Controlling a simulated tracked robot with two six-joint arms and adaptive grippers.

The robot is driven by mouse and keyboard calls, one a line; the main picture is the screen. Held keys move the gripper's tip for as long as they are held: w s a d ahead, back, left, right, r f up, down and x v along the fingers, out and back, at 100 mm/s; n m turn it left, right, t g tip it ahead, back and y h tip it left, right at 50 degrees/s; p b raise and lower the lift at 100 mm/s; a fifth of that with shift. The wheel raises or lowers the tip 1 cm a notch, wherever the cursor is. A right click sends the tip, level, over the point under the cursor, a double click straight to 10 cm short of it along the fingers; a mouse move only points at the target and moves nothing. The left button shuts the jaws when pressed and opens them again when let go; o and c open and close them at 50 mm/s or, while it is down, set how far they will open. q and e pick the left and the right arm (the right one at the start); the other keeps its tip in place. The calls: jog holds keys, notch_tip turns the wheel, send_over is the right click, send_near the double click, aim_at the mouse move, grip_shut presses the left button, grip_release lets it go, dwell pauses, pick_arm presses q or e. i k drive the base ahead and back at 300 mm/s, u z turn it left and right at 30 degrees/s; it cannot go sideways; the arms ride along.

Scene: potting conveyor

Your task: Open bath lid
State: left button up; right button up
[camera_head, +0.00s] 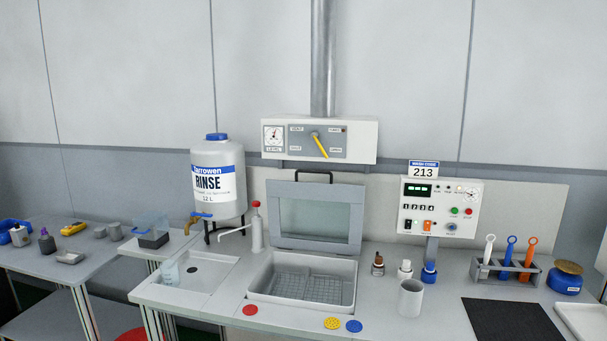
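The bath (253,290) is a grey rectangular basin set in the bench, with a wire rack inside. Its lid (350,194) is a grey frame with a glass pane and a black handle (313,173) on its top edge. The lid stands raised and nearly upright behind the basin, so the inside of the bath shows. Neither of my grippers is in the head view.
A rinse tank (218,205) and a red-topped bottle (257,230) stand left of the bath. A white cup (410,298), small bottles (378,265) and a control box (440,208) are to the right. A black mat (510,320) lies front right.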

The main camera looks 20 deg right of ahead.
aim_at(354, 195)
jog(key=u, duration=0.05)
jog(key=i, duration=1)
jog(key=z, duration=0.05)
